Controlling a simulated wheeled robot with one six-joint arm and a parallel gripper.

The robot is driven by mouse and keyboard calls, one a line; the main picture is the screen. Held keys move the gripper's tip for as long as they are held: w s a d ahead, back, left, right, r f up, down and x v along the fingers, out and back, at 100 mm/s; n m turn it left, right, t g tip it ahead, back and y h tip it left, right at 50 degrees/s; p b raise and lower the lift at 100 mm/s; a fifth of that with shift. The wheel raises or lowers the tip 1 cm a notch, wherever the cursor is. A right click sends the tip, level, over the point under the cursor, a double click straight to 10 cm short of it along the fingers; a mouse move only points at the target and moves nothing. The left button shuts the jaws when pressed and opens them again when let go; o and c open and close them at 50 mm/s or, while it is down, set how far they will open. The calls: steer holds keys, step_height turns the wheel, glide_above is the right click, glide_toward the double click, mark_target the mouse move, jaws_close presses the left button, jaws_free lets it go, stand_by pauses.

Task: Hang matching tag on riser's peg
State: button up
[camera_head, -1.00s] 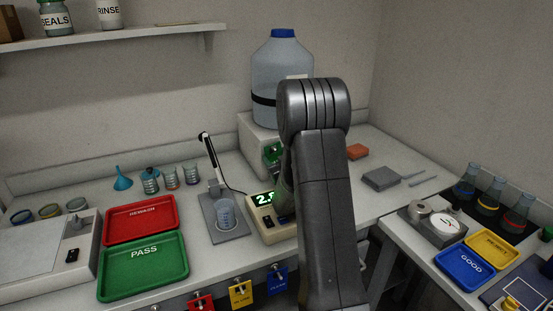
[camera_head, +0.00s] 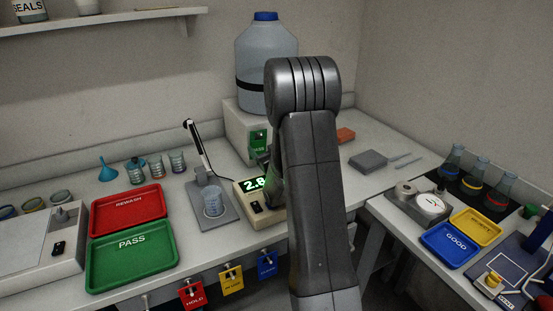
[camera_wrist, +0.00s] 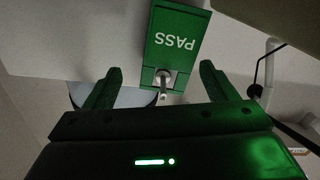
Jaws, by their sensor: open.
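A green PASS tag (camera_wrist: 178,38) hangs on the metal peg (camera_wrist: 164,82) of the pale riser box; the peg seems to pass through its top end. It appears upside down in the wrist view. The tag also shows in the head view (camera_head: 259,141), on the front of the riser (camera_head: 235,122) under a large blue-capped carboy (camera_head: 264,60). My gripper (camera_wrist: 160,69) is open and empty, one finger on each side of the peg, apart from the tag. In the head view my arm hides most of the gripper.
Red HOLD (camera_head: 192,295), yellow (camera_head: 231,279) and blue (camera_head: 267,264) tags hang on the bench's front edge. Red (camera_head: 128,215) and green (camera_head: 133,258) trays lie left.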

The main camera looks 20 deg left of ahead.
steer(key=b+v, duration=0.2)
steer(key=v, duration=0.9)
steer(key=shift+s+d, duration=0.15)
steer(key=shift+d, duration=0.05)
steer(key=p+x, duration=0.3)
steer(key=x, duration=1.1)
steer(key=shift+r, duration=0.15)
steer(key=shift+s+d+p, duration=0.1)
steer(key=shift+d+p, duration=0.05)
steer(key=shift+p, duration=0.3)
steer(key=shift+b, duration=0.35)
